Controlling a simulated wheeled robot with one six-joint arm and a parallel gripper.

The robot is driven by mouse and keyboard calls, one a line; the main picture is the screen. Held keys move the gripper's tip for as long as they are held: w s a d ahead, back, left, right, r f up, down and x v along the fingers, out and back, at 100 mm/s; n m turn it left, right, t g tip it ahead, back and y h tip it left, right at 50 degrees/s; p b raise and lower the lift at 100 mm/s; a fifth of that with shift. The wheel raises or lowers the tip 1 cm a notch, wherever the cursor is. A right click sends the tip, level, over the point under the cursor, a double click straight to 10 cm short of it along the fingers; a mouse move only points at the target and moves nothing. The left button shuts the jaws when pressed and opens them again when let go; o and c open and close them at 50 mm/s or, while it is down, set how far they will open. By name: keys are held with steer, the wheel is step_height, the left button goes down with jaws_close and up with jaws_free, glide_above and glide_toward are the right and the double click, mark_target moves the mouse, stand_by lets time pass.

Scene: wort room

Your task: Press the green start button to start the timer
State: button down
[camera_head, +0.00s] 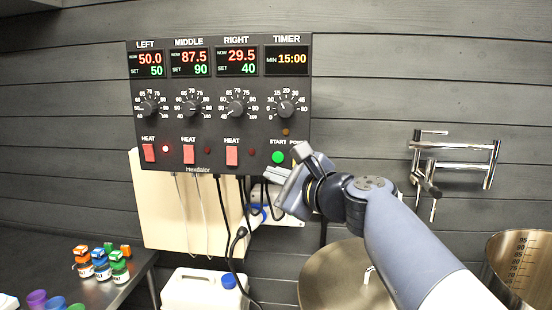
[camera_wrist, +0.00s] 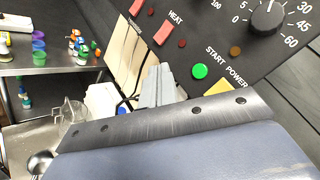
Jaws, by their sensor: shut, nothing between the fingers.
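The green start button (camera_head: 278,157) sits at the lower right of the black control panel (camera_head: 205,120), under the timer knob (camera_head: 286,107). It also shows in the wrist view (camera_wrist: 199,71), uncovered. The timer display (camera_head: 287,60) reads 15:00. My gripper (camera_head: 272,174) is shut and empty, with its fingertips just below the button in the head view. In the wrist view the grey fingers (camera_wrist: 158,84) lie to the left of the button, apart from it in the picture. I cannot tell the gap in depth.
A yellow power button (camera_wrist: 219,88) is right of the start button, partly hidden. Red heat switches (camera_head: 189,154) line the panel's lower edge. Cables (camera_head: 243,210) hang below. A lidded kettle (camera_head: 340,275) stands beneath my arm, and a metal pipe fixture (camera_head: 453,165) is at right.

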steer(key=shift+w+d+p, duration=0.15)
steer(key=shift+w+d, duration=0.1)
steer(key=shift+w, duration=1)
steer(key=shift+w+d+p, duration=0.1)
steer(key=shift+w+d, duration=0.15)
steer(key=shift+w, duration=1.05)
steer(key=shift+w+d+p, duration=0.15)
steer(key=shift+w+d, duration=0.1)
steer(key=shift+w, duration=1)
steer(key=shift+w, duration=0.15)
steer(key=shift+w+d, duration=0.1)
steer(key=shift+w, duration=0.15)
steer(key=shift+w, duration=0.35)
steer(key=shift+s, duration=0.75)
steer(key=s, duration=0.2)
steer(key=s+a+b, duration=0.1)
steer(key=s, duration=0.2)
steer(key=shift+a, duration=0.1)
